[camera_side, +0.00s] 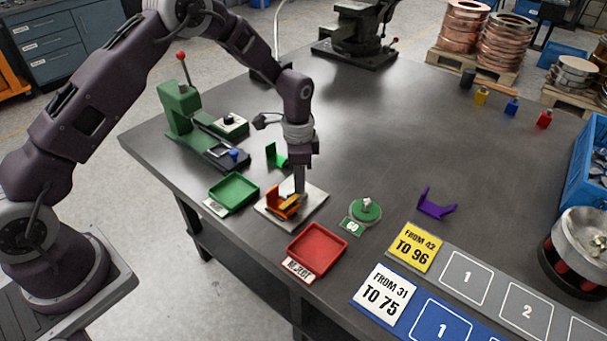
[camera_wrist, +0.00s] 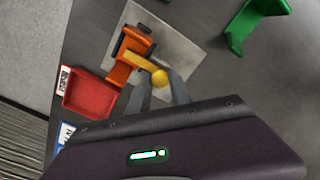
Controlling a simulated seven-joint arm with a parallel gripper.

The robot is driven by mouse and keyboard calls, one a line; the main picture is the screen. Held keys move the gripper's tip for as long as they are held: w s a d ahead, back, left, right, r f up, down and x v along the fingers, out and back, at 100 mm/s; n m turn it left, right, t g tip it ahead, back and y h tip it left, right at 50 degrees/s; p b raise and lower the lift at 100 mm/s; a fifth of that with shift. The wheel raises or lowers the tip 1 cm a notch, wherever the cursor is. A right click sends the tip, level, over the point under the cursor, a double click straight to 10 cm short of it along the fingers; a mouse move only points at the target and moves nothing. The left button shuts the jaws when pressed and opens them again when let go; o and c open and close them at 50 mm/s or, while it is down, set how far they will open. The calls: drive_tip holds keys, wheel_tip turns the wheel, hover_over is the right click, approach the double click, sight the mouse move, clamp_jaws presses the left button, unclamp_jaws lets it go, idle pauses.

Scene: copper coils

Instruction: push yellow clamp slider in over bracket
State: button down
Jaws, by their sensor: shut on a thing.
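The yellow clamp slider (camera_wrist: 141,61) is a bar with a round knob, lying at the orange bracket (camera_wrist: 120,75) on a pale square plate (camera_wrist: 181,42). In the side view the slider (camera_side: 290,203) shows as a small yellow strip beside the orange bracket (camera_side: 275,209), on the plate (camera_side: 308,208). My gripper (camera_wrist: 161,84) is shut on the slider's knob end, with a finger on each side. In the side view my gripper (camera_side: 299,190) points down over the plate.
A red tray (camera_side: 317,247) and a green tray (camera_side: 234,191) flank the plate. A green bracket (camera_side: 276,156) stands behind it; a purple bracket (camera_side: 435,205) and a round green stand (camera_side: 367,212) lie to the right. A green press (camera_side: 180,110) stands at back left.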

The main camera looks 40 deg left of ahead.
drive_tip(key=shift+s, duration=0.2)
drive_tip(key=c, duration=1.2)
unclamp_jaws()
drive_tip(key=shift+o, duration=0.2)
wheel_tip(320, 180, up, 8)
drive_tip(key=shift+f, duration=0.25)
wheel_tip(320, 180, up, 9)
drive_tip(key=n, duration=0.1)
hover_over(288, 201)
drive_tip(key=s+r+n+t, duration=0.2)
drive_tip(key=s+r+n, duration=0.1)
drive_tip(key=s+r, duration=0.6)
drive_tip(key=s+r+n+t, duration=0.1)
drive_tip(key=s+n, duration=0.1)
drive_tip(key=s, duration=0.7)
drive_tip(key=s+a+r+n+t, duration=0.1)
drive_tip(key=s+n+t, duration=0.1)
drive_tip(key=s, duration=0.8)
drive_tip(key=shift+s+a+r+n, duration=0.15)
drive_tip(key=shift+a+r+n, duration=0.1)
drive_tip(key=shift+n, duration=0.25)
